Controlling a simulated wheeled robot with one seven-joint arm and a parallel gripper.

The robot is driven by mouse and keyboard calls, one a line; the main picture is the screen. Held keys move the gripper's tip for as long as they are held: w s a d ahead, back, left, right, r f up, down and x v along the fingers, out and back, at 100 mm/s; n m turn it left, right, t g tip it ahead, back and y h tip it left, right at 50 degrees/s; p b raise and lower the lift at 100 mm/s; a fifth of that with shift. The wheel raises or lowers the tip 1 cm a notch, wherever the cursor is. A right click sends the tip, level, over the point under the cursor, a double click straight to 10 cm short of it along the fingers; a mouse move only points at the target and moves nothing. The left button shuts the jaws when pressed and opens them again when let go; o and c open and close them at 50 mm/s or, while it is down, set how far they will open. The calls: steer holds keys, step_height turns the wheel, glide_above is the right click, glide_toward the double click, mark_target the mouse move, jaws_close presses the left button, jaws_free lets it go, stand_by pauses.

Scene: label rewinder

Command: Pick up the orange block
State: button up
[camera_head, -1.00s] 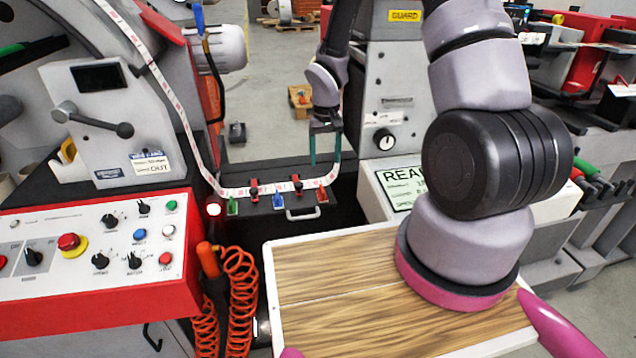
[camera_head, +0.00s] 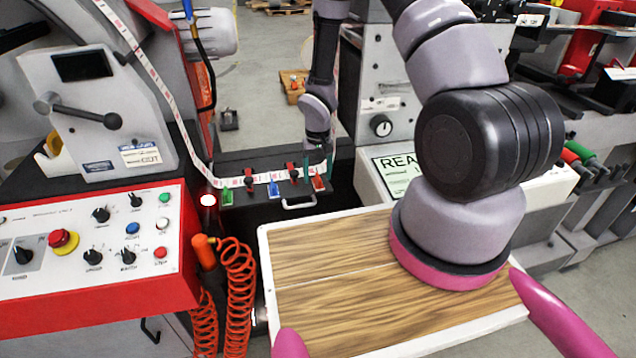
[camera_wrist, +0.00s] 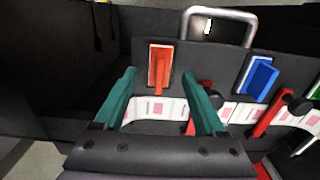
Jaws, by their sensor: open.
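The orange block (camera_wrist: 159,68) stands in a pale-edged slot on the dark panel in the wrist view. It also shows at the right end of the row of blocks in the head view (camera_head: 318,183). My gripper (camera_wrist: 161,84) is open, with its two teal fingers apart and nothing held between them. In the wrist view the block appears between and just beyond the fingertips. In the head view my gripper (camera_head: 319,168) is just above the block; whether a finger touches it cannot be told.
A blue block (camera_wrist: 258,78) sits beside it, and a green block (camera_head: 227,195) is farther left. Red-handled clamps (camera_wrist: 269,112) and a printed label strip (camera_wrist: 160,108) run close by. A metal handle (camera_head: 299,203) projects in front. A wooden-topped table (camera_head: 345,285) is nearer.

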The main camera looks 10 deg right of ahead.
mark_target(318, 175)
steer(key=shift+f, duration=0.55)
jaws_close()
steer(key=shift+r, duration=0.1)
step_height(318, 175, up, 10)
stand_by(0.3)
